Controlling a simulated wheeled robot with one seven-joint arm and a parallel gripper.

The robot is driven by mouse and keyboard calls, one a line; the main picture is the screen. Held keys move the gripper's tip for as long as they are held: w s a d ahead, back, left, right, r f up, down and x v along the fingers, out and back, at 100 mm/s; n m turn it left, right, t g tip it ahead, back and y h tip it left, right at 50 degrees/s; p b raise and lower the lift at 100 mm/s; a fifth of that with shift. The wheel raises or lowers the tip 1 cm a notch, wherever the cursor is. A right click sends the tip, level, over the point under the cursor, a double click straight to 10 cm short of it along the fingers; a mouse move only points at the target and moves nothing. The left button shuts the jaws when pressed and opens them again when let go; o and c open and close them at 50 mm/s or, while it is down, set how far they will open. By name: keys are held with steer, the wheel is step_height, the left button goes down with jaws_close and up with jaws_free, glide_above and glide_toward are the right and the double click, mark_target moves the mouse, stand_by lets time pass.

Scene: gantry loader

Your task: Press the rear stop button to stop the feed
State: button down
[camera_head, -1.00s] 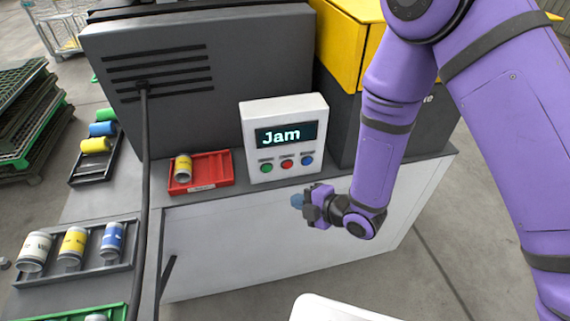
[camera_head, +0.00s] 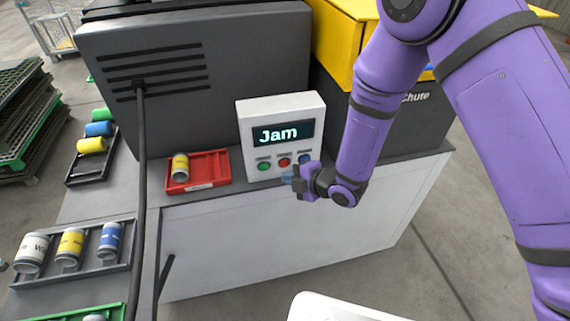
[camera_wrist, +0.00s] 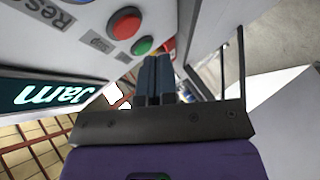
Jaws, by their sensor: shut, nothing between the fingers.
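A white control box (camera_head: 282,105) on the machine top has a lit display (camera_head: 282,134) reading "Jam". Below it sit a green button (camera_head: 264,166), a red button (camera_head: 284,162) and a blue button (camera_head: 305,158). The small labels over them are unreadable in the head view. My gripper (camera_head: 288,178) is shut and empty, in front of and just below the buttons. In the wrist view its closed fingers (camera_wrist: 160,68) lie close to the green button (camera_wrist: 142,46) and red button (camera_wrist: 124,23); I see no clear contact.
A red tray (camera_head: 206,165) with a yellow can (camera_head: 180,168) stands left of the box. A dark chute (camera_head: 415,115) and yellow housing (camera_head: 340,40) stand at right. A black cable (camera_head: 143,200) runs down at left. Open space lies before the white cabinet front (camera_head: 270,235).

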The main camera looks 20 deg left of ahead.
steer(key=shift+w+a, duration=0.35)
steer(key=shift+w, duration=0.2)
steer(key=shift+w+a, duration=0.15)
steer(key=shift+w, duration=0.05)
stand_by(1.7)
steer(key=shift+w+a, duration=0.1)
steer(key=shift+w, duration=0.1)
steer(key=shift+w+a, duration=0.15)
steer(key=shift+w, duration=0.15)
stand_by(0.7)
steer(key=shift+s, duration=0.15)
steer(key=shift+s+d, duration=0.4)
steer(key=shift+s, duration=0.1)
steer(key=shift+s, duration=0.15)
steer(key=shift+s+d, duration=0.65)
steer(key=shift+s, duration=0.35)
steer(key=shift+s+d, duration=0.65)
steer(key=shift+s, duration=0.35)
